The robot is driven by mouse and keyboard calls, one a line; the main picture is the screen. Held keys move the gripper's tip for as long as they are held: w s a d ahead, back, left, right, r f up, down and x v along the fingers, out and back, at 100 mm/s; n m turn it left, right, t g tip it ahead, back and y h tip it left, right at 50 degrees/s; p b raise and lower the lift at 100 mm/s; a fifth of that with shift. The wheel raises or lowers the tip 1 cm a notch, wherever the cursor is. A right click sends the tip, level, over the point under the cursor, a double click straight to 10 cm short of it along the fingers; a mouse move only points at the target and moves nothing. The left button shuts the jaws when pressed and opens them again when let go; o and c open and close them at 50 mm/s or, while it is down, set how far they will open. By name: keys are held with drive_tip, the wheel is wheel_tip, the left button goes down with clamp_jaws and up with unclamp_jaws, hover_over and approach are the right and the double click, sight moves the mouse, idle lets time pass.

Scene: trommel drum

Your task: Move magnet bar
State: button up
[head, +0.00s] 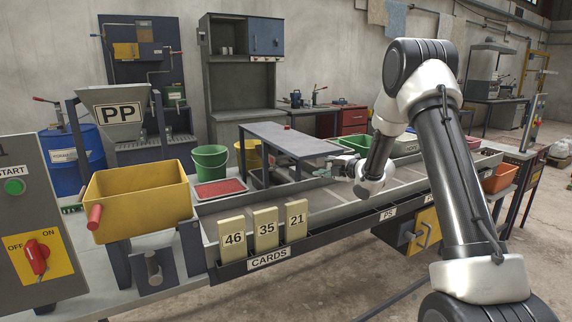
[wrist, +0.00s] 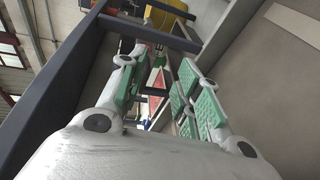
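I cannot make out a part that is clearly the magnet bar. A dark grey flat-topped bridge (head: 290,138) on legs stands over the long grey trough (head: 335,198), with a small red piece (head: 287,127) on its top. My gripper (head: 322,172) is low at the right end of this bridge, over the trough. In the wrist view my gripper (wrist: 158,78) has its green-padded fingers apart, with no held thing visible between them. A dark beam (wrist: 62,75) runs close along the left of the wrist view. Contact with the bridge cannot be told.
A yellow hopper box (head: 138,200) with a red handle stands left of the trough. Number cards (head: 265,228) stand in a front rack. Green (head: 209,162) and yellow buckets stand behind. A control box (head: 35,225) is at far left. An orange bin (head: 499,178) is at right.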

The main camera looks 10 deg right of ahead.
sight(291, 164)
drive_tip(key=w+a+y, duration=0.1)
drive_tip(key=a, duration=0.2)
drive_tip(key=w+a+g, duration=0.1)
drive_tip(key=w+a, duration=0.1)
drive_tip(key=a, duration=0.1)
drive_tip(key=w+a+y, duration=0.1)
drive_tip(key=w+a, duration=0.1)
drive_tip(key=a, duration=0.2)
drive_tip(key=shift+w+f+n+g+y, duration=0.1)
drive_tip(key=shift+f+n+g+y, duration=0.2)
drive_tip(key=shift+n, duration=0.1)
clamp_jaws()
